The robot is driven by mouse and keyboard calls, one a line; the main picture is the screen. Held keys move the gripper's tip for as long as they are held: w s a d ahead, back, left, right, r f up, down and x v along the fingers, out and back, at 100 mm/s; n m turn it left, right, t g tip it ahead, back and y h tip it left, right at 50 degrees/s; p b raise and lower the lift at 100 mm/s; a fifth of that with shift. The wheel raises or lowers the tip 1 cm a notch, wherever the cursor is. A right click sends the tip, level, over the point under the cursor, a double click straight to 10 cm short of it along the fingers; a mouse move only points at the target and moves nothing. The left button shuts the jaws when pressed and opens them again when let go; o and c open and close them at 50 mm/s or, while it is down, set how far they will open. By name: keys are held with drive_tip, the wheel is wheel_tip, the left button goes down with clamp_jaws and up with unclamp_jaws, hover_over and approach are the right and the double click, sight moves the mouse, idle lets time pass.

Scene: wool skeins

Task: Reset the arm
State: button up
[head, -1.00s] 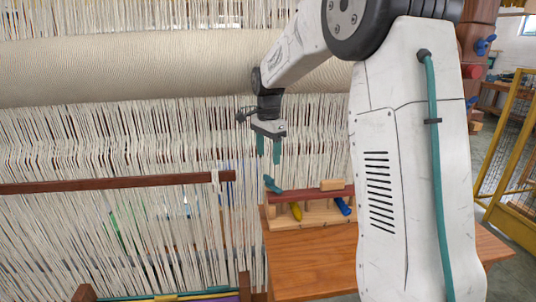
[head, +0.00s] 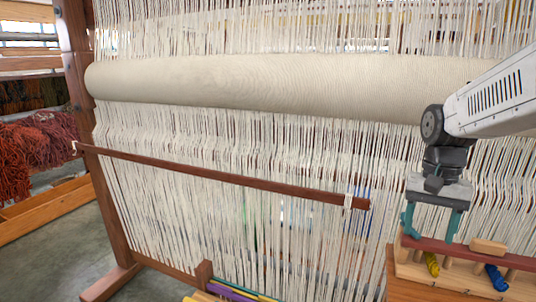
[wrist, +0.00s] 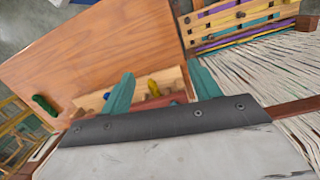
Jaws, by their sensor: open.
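My gripper (head: 432,228) hangs down at the right of the head view, in front of the loom's pale warp threads. The rack carries a yellow skein (head: 432,264) and a blue skein (head: 497,279). In the wrist view my open gripper (wrist: 161,90) points toward the rack and table (wrist: 125,45).
The loom with its cloth roll (head: 260,78) and a dark wooden bar (head: 230,177) fills the head view. A green skein (wrist: 44,105) lies on the table. Open floor (head: 55,255) shows at lower left.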

drive_tip(key=s+a+n+t, duration=0.1)
drive_tip(key=s+a+n, duration=0.2)
drive_tip(key=s, duration=0.7)
drive_tip(key=s+a+r+n+t, duration=0.1)
drive_tip(key=s+a+n, duration=0.2)
drive_tip(key=s, duration=0.6)
drive_tip(key=shift+s+a+r+t, duration=0.15)
drive_tip(key=shift+s+a+t, duration=0.1)
drive_tip(key=shift+s+t, duration=0.1)
